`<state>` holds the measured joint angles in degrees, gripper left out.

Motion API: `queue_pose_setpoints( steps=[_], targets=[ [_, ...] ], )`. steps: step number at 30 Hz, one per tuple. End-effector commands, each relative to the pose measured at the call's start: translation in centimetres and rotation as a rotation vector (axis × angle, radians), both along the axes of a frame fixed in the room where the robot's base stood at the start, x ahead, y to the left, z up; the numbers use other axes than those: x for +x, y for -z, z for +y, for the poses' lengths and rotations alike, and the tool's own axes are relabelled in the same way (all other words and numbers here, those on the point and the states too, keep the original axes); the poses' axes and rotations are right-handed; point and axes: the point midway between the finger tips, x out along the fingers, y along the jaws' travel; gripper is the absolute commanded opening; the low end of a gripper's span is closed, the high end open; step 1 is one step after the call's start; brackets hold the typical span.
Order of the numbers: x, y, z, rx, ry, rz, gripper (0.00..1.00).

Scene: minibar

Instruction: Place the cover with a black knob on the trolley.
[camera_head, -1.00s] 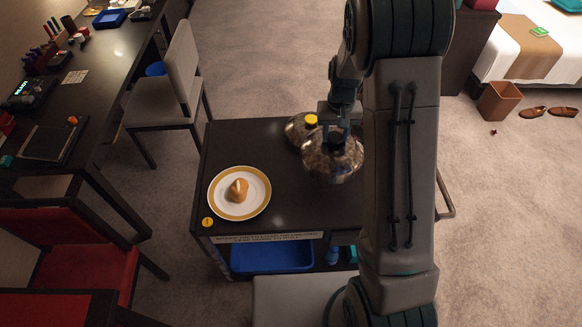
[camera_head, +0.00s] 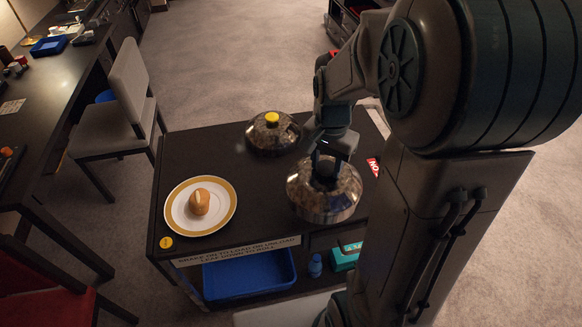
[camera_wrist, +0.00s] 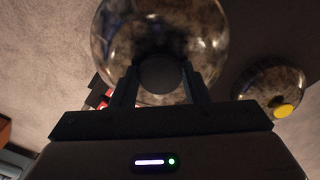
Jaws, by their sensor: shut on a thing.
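The cover with a black knob (camera_head: 322,203) is a shiny metal dome over the front right part of the dark trolley top (camera_head: 215,150). My gripper (camera_head: 325,168) is shut on its black knob from above. The wrist view shows the two fingers (camera_wrist: 160,84) on either side of the round black knob, with the dome (camera_wrist: 160,25) beyond. I cannot tell whether the dome's rim touches the trolley top. A second metal cover with a yellow knob (camera_head: 273,133) stands at the back of the trolley; it also shows in the wrist view (camera_wrist: 268,92).
A white plate with a gold rim (camera_head: 175,215) holds a bread roll (camera_head: 200,202) at the trolley's left. A red label (camera_head: 373,167) lies right of the held cover. A blue bin (camera_head: 250,277) is on the lower shelf. A grey chair (camera_head: 128,85) stands left of the trolley.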

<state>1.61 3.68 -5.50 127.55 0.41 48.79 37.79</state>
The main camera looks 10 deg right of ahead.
Motion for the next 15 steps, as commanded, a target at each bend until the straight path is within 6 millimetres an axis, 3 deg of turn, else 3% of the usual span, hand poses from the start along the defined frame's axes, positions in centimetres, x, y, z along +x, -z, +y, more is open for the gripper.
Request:
queue_pose_setpoints(
  steps=[15],
  targets=[
    [7.7,4.9,3.7,0.0,-0.003,0.001,0.0]
  ],
)
